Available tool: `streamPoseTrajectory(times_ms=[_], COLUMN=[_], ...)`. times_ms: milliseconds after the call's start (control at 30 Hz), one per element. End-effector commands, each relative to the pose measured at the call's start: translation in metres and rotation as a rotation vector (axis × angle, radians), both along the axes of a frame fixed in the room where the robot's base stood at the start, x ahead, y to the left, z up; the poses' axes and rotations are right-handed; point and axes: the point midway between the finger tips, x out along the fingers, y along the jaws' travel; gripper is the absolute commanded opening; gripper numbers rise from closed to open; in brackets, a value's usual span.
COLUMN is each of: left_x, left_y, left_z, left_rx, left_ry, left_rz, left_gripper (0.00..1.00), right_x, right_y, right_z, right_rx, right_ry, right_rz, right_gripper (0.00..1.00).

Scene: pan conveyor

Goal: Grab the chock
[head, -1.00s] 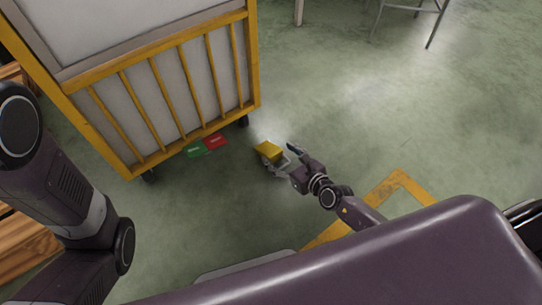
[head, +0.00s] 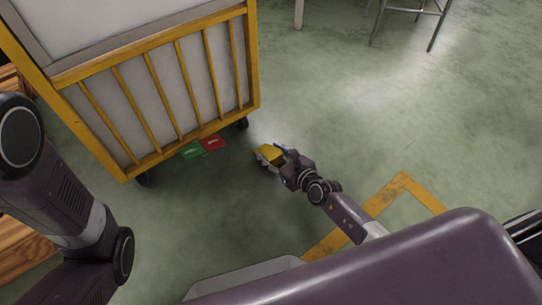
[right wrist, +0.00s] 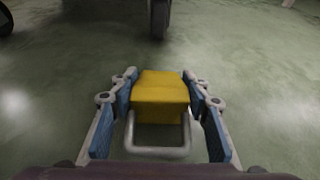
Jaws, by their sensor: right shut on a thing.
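The yellow chock (head: 270,153) is low near the floor, to the right of the yellow cart. It also shows in the right wrist view (right wrist: 160,92), with a pale metal loop handle on its near side. My right gripper (head: 272,155) is at the chock, shut on it, with its blue-padded fingers (right wrist: 160,100) on either side of the block. Whether the chock touches the floor is hard to tell. My left arm comes in at the left edge of the head view, but its gripper is out of view.
The yellow-railed cart (head: 190,85) stands on dark wheels at the upper left. A green and red marker (head: 202,147) shows at its lower edge. A yellow floor line (head: 400,185) lies at right. A metal stool (head: 410,15) stands far back. The floor at right is open.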

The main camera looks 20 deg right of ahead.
Motion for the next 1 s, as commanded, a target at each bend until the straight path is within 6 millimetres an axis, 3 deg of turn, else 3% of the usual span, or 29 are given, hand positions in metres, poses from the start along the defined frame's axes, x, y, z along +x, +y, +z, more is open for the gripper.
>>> streamPoseTrajectory(times_ms=[200,567,767,1000], left_x=[0.000,0.000,0.001,0.001], left_y=[0.000,0.000,0.000,0.000], left_z=[0.000,0.005,0.022,0.059], left_rx=[0.000,0.000,0.000,0.000], left_ry=[0.000,0.001,0.001,0.002], left_rz=[0.000,0.000,0.001,0.001], left_gripper=[0.00,0.00,0.00,0.00], right_x=[0.001,0.000,0.001,0.001], right_y=[0.000,0.000,0.000,0.000], right_z=[0.001,0.007,0.026,0.066], right_rx=[0.000,0.001,0.001,0.003], right_ry=[-0.002,-0.002,-0.003,-0.003], right_rz=[0.000,0.000,-0.001,-0.002], right_gripper=[0.09,0.09,0.09,0.09])
